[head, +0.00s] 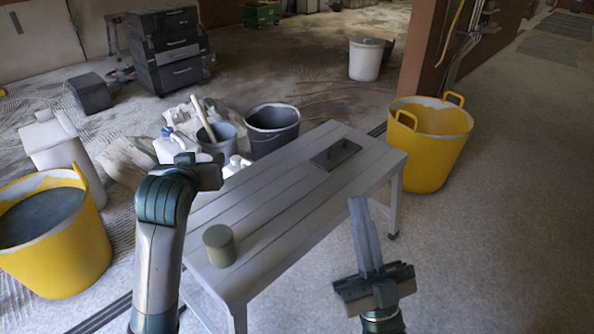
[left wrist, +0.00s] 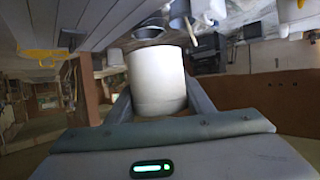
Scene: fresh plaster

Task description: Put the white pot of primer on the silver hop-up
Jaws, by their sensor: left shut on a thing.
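The white pot of primer (left wrist: 157,78) sits between the two fingers of my left gripper (left wrist: 160,100) in the left wrist view, and the gripper is shut on it. In the head view my left gripper (head: 207,176) is over the left side of the silver hop-up (head: 280,205); the pot cannot be clearly made out there. The hop-up is a long grey plank-topped bench. My right gripper (head: 366,235) is empty beside the hop-up's right side, its fingers together.
An olive-grey pot (head: 219,246) stands on the hop-up's near end, and a dark float (head: 335,154) lies toward the far end. Yellow tubs (head: 53,240) (head: 428,150) flank the bench. Buckets, including a dark one (head: 272,130), stand behind it. The hop-up's middle is clear.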

